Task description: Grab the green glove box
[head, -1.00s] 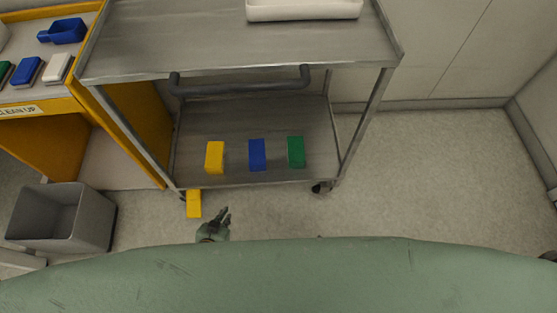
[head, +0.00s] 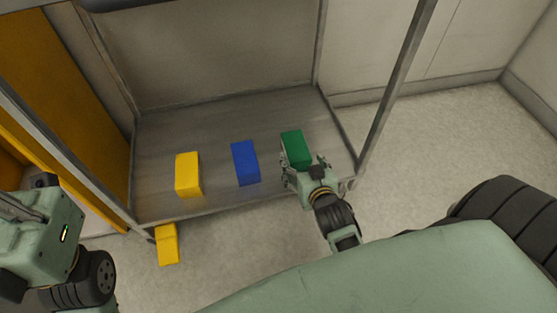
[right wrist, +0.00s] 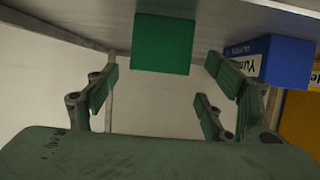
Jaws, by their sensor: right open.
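The green glove box (head: 295,147) stands on the cart's lower shelf, rightmost in the row. My right gripper (head: 304,168) is open at its near side, fingers spread toward the box. In the right wrist view the green glove box (right wrist: 163,44) is ahead of the open right gripper (right wrist: 160,88), roughly centred between the fingers; I see no finger closed on it. Part of my left arm shows at the left edge of the head view; its gripper is not visible.
A blue box (head: 245,162) and a yellow box (head: 188,174) share the lower shelf (head: 215,190) to the left. Another yellow box (head: 167,244) is on the floor by the cart. A cart post (head: 399,85) rises right of the green box. Floor further right is clear.

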